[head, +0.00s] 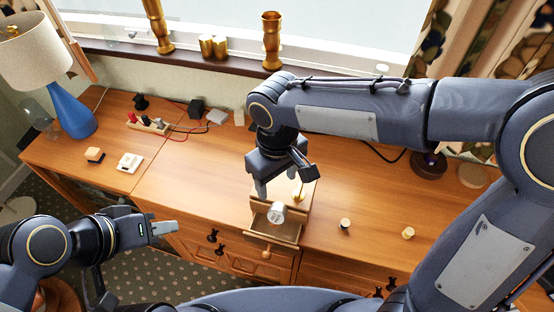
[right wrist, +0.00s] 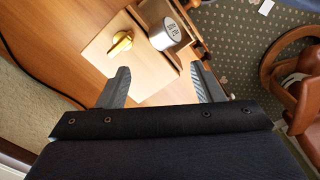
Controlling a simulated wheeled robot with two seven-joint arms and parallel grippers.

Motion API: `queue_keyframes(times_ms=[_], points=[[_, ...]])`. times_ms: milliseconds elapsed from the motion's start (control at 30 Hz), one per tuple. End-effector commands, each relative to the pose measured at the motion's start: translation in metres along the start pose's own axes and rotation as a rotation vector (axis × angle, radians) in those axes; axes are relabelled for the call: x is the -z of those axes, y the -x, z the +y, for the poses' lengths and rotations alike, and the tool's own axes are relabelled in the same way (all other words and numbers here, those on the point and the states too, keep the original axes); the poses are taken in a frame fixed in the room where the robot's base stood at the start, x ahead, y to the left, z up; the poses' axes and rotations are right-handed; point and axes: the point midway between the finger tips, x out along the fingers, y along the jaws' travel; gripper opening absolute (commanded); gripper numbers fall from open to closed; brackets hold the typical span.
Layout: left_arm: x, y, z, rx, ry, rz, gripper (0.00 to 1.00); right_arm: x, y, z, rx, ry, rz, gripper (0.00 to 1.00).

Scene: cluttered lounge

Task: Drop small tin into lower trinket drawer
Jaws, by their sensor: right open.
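The small tin (head: 277,213) is a short silver cylinder with a pale printed lid. It is at the pulled-out lower drawer (head: 288,232) of the wooden trinket box (head: 308,192), tilted and partly within the drawer's outline. I cannot tell if it rests on the drawer floor. The tin (right wrist: 168,36) also shows in the right wrist view, beyond the fingertips and apart from them. My right gripper (head: 280,184) is open and empty above the box. My left gripper (head: 163,229) is off the desk's front edge at the left; its finger gap is not clear.
A gold piece (head: 298,194) lies on the box top. Two small knob-like items (head: 408,233) (head: 345,223) stand on the desk to the right. A blue lamp (head: 70,112), white switch (head: 130,162) and power strip (head: 148,124) are at the left. The desk's middle left is clear.

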Motion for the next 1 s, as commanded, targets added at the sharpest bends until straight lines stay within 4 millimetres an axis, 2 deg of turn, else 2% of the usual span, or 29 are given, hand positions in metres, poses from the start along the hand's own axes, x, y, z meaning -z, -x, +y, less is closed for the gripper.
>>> queue_keyframes(times_ms=[33, 100, 300, 667, 767, 833, 1000], points=[[0.000, 0.001, 0.000, 0.000, 0.000, 0.000, 0.36, 0.001, 0.014, 0.000, 0.000, 0.000, 0.006, 0.60], [0.001, 0.001, 0.001, 0.000, 0.000, 0.000, 0.36, 0.001, 0.028, 0.000, 0.000, 0.000, 0.005, 0.60], [0.001, 0.003, 0.001, 0.000, 0.000, 0.000, 0.36, 0.001, 0.056, 0.000, 0.001, 0.000, 0.002, 0.60], [0.001, 0.003, 0.001, 0.000, 0.000, 0.000, 0.36, -0.003, 0.065, 0.003, 0.005, -0.009, 0.005, 0.60], [0.001, 0.003, 0.001, 0.000, 0.000, 0.000, 0.36, -0.018, 0.068, 0.020, 0.032, -0.059, 0.035, 0.60], [0.001, 0.003, 0.001, 0.000, 0.000, 0.000, 0.36, -0.039, 0.070, 0.039, 0.066, -0.126, 0.079, 0.60], [0.001, 0.003, 0.001, 0.000, 0.000, 0.000, 0.36, -0.113, 0.065, 0.080, 0.158, -0.361, 0.242, 0.60]])
